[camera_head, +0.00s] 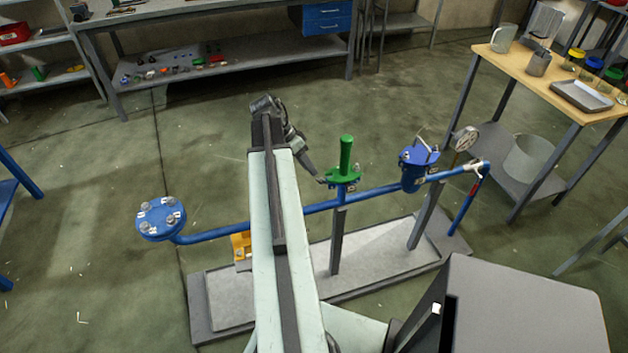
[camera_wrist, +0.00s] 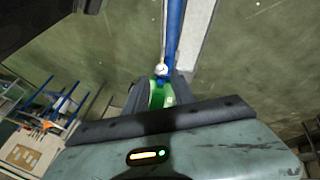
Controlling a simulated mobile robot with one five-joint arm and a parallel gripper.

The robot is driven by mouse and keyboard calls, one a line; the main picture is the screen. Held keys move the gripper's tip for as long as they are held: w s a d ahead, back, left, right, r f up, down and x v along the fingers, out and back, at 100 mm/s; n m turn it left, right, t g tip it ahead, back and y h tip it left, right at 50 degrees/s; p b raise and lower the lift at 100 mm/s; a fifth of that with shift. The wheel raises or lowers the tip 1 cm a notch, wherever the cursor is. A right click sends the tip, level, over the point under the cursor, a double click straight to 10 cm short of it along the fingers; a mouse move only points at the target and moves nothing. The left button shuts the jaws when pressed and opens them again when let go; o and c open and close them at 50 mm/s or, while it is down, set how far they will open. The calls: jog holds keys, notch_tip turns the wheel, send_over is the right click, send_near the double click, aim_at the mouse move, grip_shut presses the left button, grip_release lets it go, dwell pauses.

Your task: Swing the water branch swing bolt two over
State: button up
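A green fitting (camera_head: 343,174) with an upright green handle and a bolted flange sits on the blue pipe. My gripper (camera_head: 323,181) is at the left edge of its flange. In the wrist view, my gripper (camera_wrist: 162,80) has its two dark fingers apart, with green (camera_wrist: 157,97) showing between them. A small pale round bolt end or nut (camera_wrist: 161,68) shows between the fingertips; I cannot tell whether they touch it. Small bolts on the green flange are too small to tell apart, and I cannot tell which is swing bolt two.
A wooden-topped table (camera_head: 520,72) stands at right. Open floor lies behind the pipe.

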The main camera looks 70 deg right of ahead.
aim_at(319, 179)
jog(key=b+x, duration=0.5)
jog(key=x, duration=0.2)
jog(key=shift+w+a+f+b, duration=0.1)
jog(key=shift+w+b, duration=0.05)
jog(key=shift+b, duration=0.15)
jog(key=shift+c, duration=0.3)
grip_shut()
jog(key=shift+s+r+t+p, duration=0.25)
jog(key=shift+r+p, duration=0.35)
jog(key=shift+p, duration=0.3)
jog(key=shift+d+t+y, duration=0.25)
jog(key=shift+y, duration=0.15)
jog(key=shift+o, duration=0.3)
grip_release()
jog(key=shift+f, duration=0.15)
